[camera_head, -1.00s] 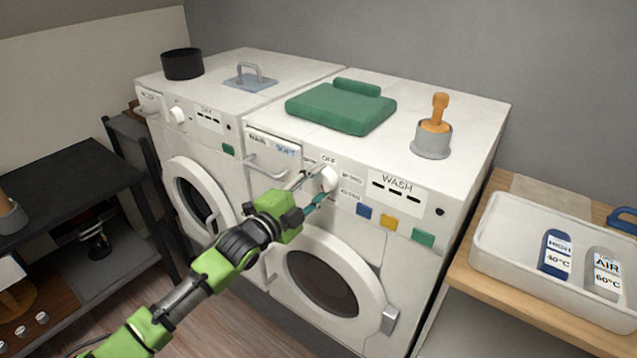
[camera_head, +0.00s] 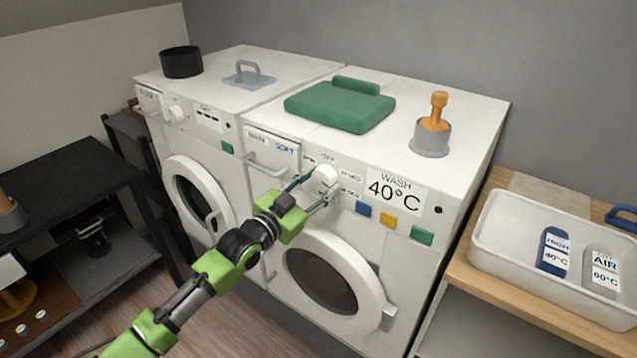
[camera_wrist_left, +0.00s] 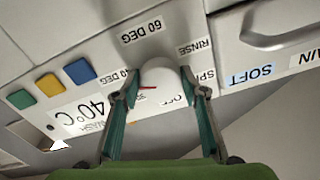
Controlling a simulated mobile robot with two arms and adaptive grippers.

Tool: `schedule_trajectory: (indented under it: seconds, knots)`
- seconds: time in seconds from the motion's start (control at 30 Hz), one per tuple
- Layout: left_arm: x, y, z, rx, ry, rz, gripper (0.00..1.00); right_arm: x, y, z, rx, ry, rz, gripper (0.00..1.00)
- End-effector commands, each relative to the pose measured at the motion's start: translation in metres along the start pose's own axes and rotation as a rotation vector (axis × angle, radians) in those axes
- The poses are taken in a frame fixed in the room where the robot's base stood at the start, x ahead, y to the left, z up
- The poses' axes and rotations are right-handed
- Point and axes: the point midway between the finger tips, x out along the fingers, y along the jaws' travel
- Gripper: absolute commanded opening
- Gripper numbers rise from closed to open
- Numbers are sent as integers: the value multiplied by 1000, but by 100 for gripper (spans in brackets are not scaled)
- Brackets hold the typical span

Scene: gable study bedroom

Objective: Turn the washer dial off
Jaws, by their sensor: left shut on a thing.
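The washer dial (camera_head: 325,177) is a round white knob on the front panel of the right-hand machine, below the OFF label. In the left wrist view the dial (camera_wrist_left: 160,82) has a red pointer mark pointing left, towards a partly hidden DEG label; the OFF label (camera_wrist_left: 178,100) is at lower right, partly covered. My left gripper (camera_head: 316,189) is shut on the dial, one teal finger on each side of it. The washer display (camera_head: 396,190) reads WASH 40°C. My right gripper is not in view.
A drawer handle (camera_head: 266,170) is left of the dial, and the round washer door (camera_head: 377,300) is below. A white tray (camera_head: 500,262) is at right.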

Motion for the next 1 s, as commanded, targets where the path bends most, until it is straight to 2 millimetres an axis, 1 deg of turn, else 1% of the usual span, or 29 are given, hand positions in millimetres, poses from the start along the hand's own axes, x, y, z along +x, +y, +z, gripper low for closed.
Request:
schedule_trajectory:
  seconds: [0.37, 1.0]
  knots:
    - [0, 3, 2, -359, -4, 0, 18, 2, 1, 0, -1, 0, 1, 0]
    - [0, 5, -1, -967, -4, 0, 18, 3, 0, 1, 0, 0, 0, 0]
